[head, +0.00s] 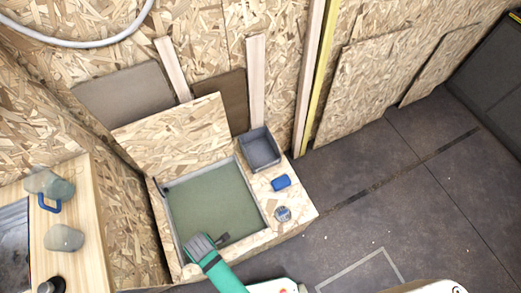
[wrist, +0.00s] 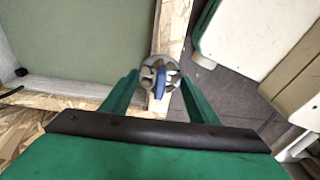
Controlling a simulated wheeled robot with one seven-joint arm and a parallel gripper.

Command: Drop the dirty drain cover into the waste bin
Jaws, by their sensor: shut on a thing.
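My gripper (wrist: 162,82) has its green fingers closed on a round, grey, spoked piece, which I take for the drain cover (wrist: 147,73); a blue part shows at its middle. Dirt on it is too small to make out. In the head view my gripper (head: 203,247) is above the near rim of a large open box, towards its left corner; the cover cannot be made out there. The large box (head: 215,205) has a green floor and a raised chipboard lid. Which is the waste bin is not marked.
A blue block (head: 281,183) and a small round tin-like thing (head: 283,214) sit on the wooden ledge right of the box. A wooden counter (head: 85,215) at left holds stone-like lumps and a blue-handled thing. Dark floor (head: 370,190) at right is clear.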

